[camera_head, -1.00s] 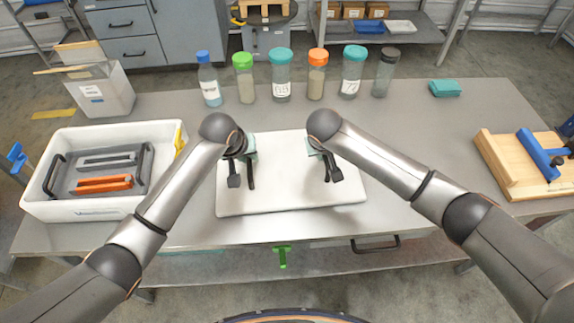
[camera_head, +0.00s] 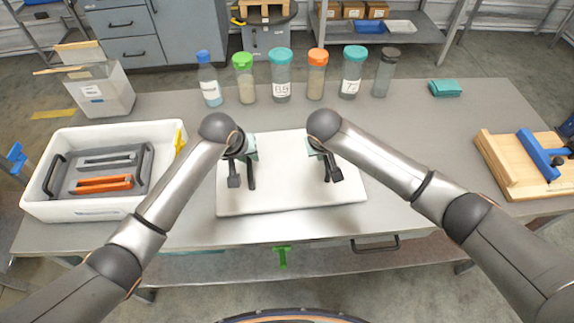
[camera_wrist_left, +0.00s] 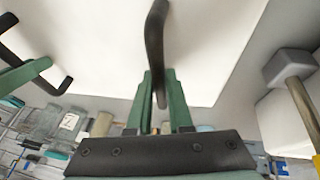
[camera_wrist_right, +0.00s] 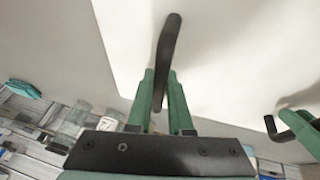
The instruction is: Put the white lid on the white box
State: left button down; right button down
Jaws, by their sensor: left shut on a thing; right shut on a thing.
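The white lid (camera_head: 290,195) is a flat rectangular panel with two black handles, over the middle of the table. My left gripper (camera_head: 247,157) is shut on the lid's left handle, which also shows in the left wrist view (camera_wrist_left: 155,35). My right gripper (camera_head: 318,150) is shut on the right handle, which shows in the right wrist view (camera_wrist_right: 165,55). I cannot tell whether the lid touches the table. The white box (camera_head: 90,208) stands open at the left of the table, to the left of the lid, with a dark tray (camera_head: 70,190) inside.
Several capped bottles (camera_head: 281,80) stand in a row behind the lid. A clear bin (camera_head: 110,95) stands behind the box. A teal block (camera_head: 445,88) and a wooden board with a blue tool (camera_head: 500,175) lie on the right. The table (camera_head: 420,145) is clear right of the lid.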

pick_arm(q)
jog(key=shift+r, duration=0.2)
pick_arm(e)
jog(key=shift+r, duration=0.2)
